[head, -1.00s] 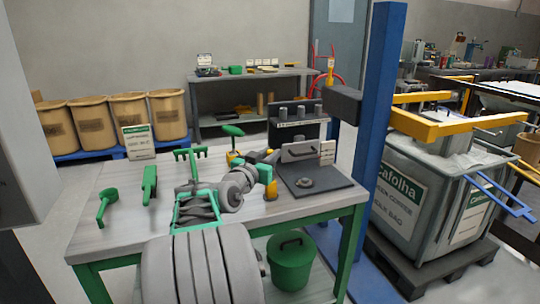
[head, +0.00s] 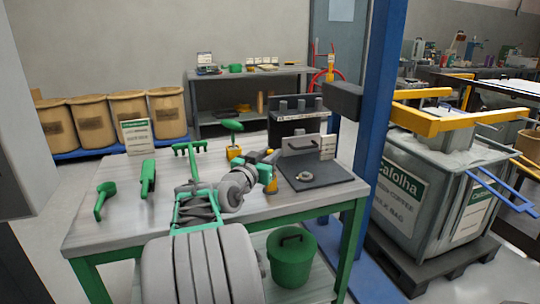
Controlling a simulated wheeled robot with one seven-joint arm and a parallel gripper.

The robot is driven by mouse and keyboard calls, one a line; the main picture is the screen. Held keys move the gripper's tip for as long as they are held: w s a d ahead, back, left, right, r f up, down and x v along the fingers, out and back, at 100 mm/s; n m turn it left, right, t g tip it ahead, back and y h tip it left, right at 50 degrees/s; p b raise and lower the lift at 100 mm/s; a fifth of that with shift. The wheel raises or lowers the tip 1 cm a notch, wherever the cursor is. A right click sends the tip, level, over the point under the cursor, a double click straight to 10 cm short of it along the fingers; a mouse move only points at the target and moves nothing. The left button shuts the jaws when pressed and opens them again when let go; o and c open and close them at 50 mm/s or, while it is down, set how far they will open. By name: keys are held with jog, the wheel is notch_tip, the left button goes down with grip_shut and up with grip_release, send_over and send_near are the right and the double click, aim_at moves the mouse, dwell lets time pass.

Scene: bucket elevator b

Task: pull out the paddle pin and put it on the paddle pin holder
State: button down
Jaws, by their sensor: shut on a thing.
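My gripper (head: 265,168) is over the right half of the workbench (head: 110,235), small and partly hidden by my own arm. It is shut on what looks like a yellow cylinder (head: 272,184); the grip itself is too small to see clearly. I cannot tell for sure which thing is the paddle pin. To the right of the gripper, a dark plate (head: 325,178) carries a round piece (head: 304,176) and an upright panel with a black handle (head: 302,147). Behind it stands a dark labelled rack (head: 297,128) with several pegs, possibly the paddle pin holder.
A green-topped tool (head: 232,125) stands in a yellow base. A green scoop (head: 104,198), green brush (head: 148,177) and green rake (head: 190,147) lie to the left. A blue post (head: 375,130) rises at the right. A green bucket (head: 291,262) sits below.

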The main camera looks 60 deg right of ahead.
jog(key=shift+f+b, duration=0.6)
jog(key=shift+f, duration=0.05)
jog(key=c, duration=1.2)
grip_release()
jog(key=shift+o, duration=0.2)
jog(key=a, duration=0.7)
jog(key=shift+a, duration=0.4)
